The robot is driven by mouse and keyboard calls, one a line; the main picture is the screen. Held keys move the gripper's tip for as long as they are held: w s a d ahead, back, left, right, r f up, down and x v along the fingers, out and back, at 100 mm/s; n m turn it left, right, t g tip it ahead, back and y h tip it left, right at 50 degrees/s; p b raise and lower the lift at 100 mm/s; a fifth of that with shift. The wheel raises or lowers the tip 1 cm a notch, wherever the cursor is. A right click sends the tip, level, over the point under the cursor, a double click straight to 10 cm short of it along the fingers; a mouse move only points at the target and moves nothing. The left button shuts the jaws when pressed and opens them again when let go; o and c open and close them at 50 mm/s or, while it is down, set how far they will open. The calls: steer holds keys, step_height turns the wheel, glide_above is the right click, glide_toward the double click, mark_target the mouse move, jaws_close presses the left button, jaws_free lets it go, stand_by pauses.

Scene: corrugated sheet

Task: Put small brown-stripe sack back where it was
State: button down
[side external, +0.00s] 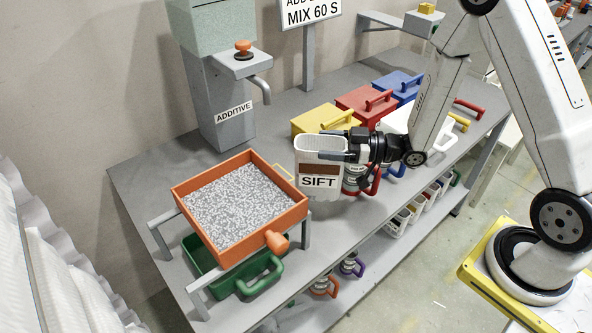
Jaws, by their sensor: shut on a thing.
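The small brown-stripe sack (312,168) is white, with a brown band and a label reading SIFT. My gripper (325,144) comes from the right and is shut on the sack's upper part, with its dark fingers along it. The sack looks roughly upright, just right of the orange sieve box and in front of the yellow lidded box. It appears to be held above the bench (150,175); its exact height cannot be told. Its former place is not evident from this view.
The orange sieve box (290,217), full of grey granules, stands on a frame over a green tray (262,283). Yellow (310,118), red (362,102) and blue (393,84) boxes line the back. An additive dispenser (215,95) stands behind the sieve. Jars and bins fill the lower shelf.

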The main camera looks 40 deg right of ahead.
mark_target(327, 168)
steer(key=shift+f, duration=1.7)
steer(key=shift+f, duration=1.95)
jaws_free()
steer(key=shift+r, duration=0.2)
steer(key=v, duration=1.2)
